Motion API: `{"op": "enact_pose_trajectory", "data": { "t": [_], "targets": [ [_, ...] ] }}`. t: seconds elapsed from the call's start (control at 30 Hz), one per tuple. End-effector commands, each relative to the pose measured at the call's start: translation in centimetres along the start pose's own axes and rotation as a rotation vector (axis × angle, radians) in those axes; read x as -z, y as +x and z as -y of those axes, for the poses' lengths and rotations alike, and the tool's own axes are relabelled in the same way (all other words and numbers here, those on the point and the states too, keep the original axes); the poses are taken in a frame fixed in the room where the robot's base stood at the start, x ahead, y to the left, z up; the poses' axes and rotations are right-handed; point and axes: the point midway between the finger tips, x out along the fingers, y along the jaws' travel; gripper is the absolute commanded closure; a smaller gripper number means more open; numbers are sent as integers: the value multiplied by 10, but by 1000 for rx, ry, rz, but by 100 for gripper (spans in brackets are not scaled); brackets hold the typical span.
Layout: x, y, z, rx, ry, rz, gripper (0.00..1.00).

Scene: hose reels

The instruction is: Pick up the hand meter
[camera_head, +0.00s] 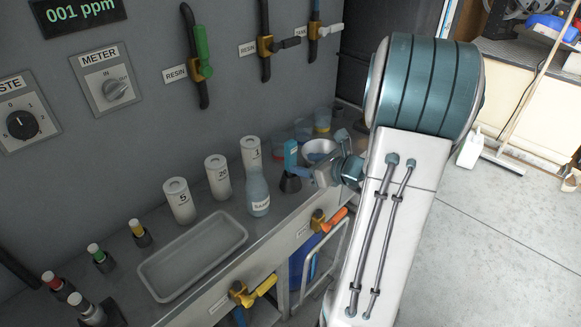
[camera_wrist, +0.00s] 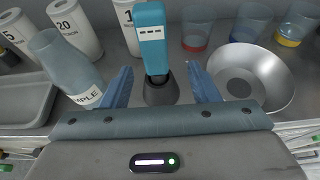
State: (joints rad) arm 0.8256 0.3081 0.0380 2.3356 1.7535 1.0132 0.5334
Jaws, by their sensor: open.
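The hand meter (camera_wrist: 151,38) is a blue upright device with a small dark display, standing in a dark round holder (camera_wrist: 161,92) on the bench. In the head view the meter (camera_head: 290,157) stands near the right end of the bench, beside my arm. My gripper (camera_wrist: 160,88) is open, with one blue finger on each side of the holder and the meter's lower part. I see a gap on both sides. In the head view my gripper (camera_head: 304,173) is partly hidden by my wrist.
A sample bottle (camera_wrist: 68,65) stands close on the left, with white numbered cylinders behind it. A metal bowl (camera_wrist: 240,80) is close on the right, with several tinted cups behind, such as the red one (camera_wrist: 196,30). A grey tray (camera_head: 193,257) lies further left.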

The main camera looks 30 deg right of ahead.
Motion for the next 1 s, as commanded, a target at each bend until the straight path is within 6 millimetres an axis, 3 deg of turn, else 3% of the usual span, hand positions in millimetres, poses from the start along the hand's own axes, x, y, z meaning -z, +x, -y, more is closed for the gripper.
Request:
{"op": "enact_pose_trajectory", "data": {
  "t": [0.1, 0.33, 0.6, 0.9, 1.0],
  "targets": [
    [0, 17, 0, -2, -2, -1, 45],
    [-2, 34, -2, -2, -3, -1, 45],
    [-6, 71, -6, -2, -2, -2, 45],
    [-7, 77, -6, 0, -3, -1, 45],
    [-6, 76, -5, 0, -3, -1, 70]
  ]
}}
